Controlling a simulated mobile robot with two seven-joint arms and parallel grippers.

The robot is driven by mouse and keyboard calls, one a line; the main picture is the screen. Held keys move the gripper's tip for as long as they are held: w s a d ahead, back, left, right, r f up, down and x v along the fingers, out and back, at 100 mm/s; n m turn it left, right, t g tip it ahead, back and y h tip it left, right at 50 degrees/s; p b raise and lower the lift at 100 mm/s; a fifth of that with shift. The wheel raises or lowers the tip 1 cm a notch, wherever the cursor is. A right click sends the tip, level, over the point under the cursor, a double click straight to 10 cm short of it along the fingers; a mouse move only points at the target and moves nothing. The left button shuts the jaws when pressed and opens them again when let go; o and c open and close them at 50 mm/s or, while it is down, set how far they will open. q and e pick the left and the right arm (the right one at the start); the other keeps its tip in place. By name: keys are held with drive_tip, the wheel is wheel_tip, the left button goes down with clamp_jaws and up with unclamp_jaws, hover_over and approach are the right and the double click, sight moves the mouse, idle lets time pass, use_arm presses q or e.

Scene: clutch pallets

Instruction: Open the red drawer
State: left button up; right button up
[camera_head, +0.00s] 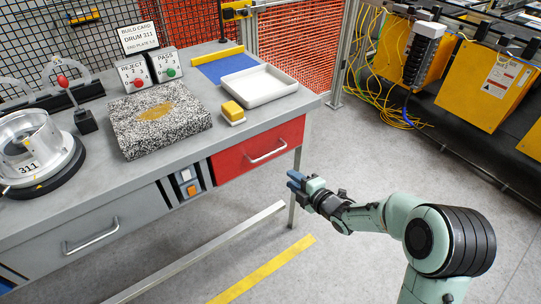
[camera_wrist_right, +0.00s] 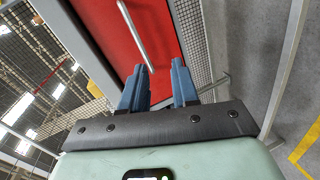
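The red drawer (camera_head: 236,163) is at the right end of the grey workbench front and looks shut, flush with the bench. Its silver bar handle (camera_head: 268,151) runs across the front. My right gripper (camera_head: 295,180) is in front of the bench, to the right of and lower than the handle in the head view, apart from it. In the right wrist view the red drawer (camera_wrist_right: 100,22) and its handle (camera_wrist_right: 138,38) lie beyond the two blue fingertips (camera_wrist_right: 160,66). The fingers are spread with nothing between them. My left gripper is not in view.
The workbench (camera_head: 60,210) carries a white tray (camera_head: 262,98), a yellow block (camera_head: 232,110), a speckled slab (camera_head: 130,152) and a drum (camera_head: 38,180). A grey drawer (camera_head: 50,252) is on the left. A bench leg (camera_head: 299,165) stands near the gripper. The floor in front is mostly clear.

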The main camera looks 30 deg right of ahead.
sight(271, 153)
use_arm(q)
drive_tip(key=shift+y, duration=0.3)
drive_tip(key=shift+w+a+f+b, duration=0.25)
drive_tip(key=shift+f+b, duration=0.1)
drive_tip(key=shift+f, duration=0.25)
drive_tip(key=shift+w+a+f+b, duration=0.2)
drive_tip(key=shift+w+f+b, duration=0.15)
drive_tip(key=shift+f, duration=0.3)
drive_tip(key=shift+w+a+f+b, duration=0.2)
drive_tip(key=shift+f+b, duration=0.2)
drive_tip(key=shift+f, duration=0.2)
use_arm(e)
drive_tip(key=shift+n+t, duration=0.4)
drive_tip(key=shift+n, duration=0.5)
drive_tip(key=shift+w+d+r+x, duration=0.15)
drive_tip(key=shift+r+x, duration=0.3)
drive_tip(key=shift+x, duration=1.8)
drive_tip(key=shift+w+d+r+x, duration=0.15)
drive_tip(key=shift+r+x, duration=0.35)
drive_tip(key=shift+x, duration=1.8)
drive_tip(key=shift+d+r+x, duration=0.15)
drive_tip(key=shift+r+x, duration=0.3)
drive_tip(key=shift+x, duration=1.8)
clamp_jaws()
